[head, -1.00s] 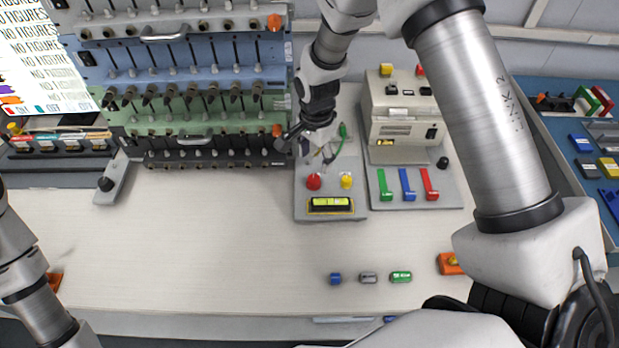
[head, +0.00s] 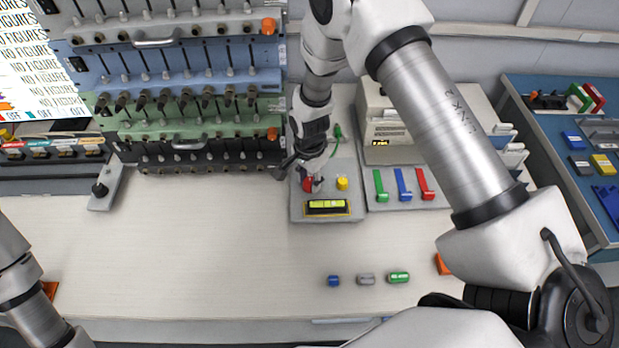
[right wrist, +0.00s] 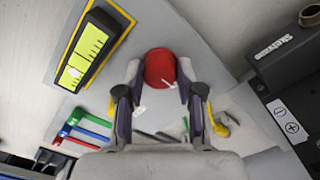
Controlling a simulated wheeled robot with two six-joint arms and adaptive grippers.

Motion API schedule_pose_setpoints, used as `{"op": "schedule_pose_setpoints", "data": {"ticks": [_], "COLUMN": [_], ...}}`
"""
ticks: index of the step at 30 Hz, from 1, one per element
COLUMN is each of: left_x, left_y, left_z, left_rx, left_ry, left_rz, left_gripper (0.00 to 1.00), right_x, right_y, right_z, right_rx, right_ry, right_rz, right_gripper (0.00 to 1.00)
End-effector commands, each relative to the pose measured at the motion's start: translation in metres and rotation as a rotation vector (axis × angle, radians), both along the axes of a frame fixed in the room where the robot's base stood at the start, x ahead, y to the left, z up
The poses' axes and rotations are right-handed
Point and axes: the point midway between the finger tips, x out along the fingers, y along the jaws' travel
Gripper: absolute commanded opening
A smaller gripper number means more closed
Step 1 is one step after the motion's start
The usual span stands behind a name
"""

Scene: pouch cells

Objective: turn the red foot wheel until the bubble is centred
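The red foot wheel (head: 308,184) stands on a grey plate (head: 298,211) beside a yellow knob (head: 342,183). In front is the level with its yellow-green vial (head: 327,204). In the right wrist view the vial (right wrist: 83,50) has dark marks, and a pale spot, perhaps the bubble, lies near its lower end. My right gripper (head: 312,180) is down at the wheel. In the right wrist view its fingers (right wrist: 160,72) are apart, one on each side of the red wheel (right wrist: 160,66); firm contact is not clear. My left gripper is outside the view.
Green, blue and red levers (head: 403,185) stand right of the plate. A rack of several switches and knobs (head: 190,95) stands left. Small blue, grey and green cells (head: 365,279) lie at the front. The table's middle left is clear.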

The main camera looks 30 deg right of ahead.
Motion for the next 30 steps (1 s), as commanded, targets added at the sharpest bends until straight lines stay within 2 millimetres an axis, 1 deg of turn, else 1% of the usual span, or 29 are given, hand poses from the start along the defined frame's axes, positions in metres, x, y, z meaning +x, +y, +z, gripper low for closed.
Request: {"op": "schedule_pose_setpoints", "data": {"ticks": [11, 17, 23, 30], "left_x": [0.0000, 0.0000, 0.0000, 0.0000], "left_y": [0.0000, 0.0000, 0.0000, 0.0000], "left_z": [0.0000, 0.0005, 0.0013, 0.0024], "left_rx": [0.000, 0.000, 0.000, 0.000], "left_ry": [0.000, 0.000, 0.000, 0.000], "left_rz": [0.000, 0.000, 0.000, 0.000], "left_gripper": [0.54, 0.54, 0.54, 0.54], "right_x": [-0.0011, -0.0012, -0.0014, -0.0019], "right_y": [-0.0001, -0.0001, -0.0002, -0.0004], "right_z": [-0.0007, -0.0008, -0.0008, -0.0010], "right_rx": [0.000, -0.001, 0.000, -0.001], "right_ry": [0.003, 0.004, 0.004, 0.004], "right_rz": [0.015, 0.082, 0.214, 0.432], "right_gripper": [0.02, 0.02, 0.02, 0.02]}}
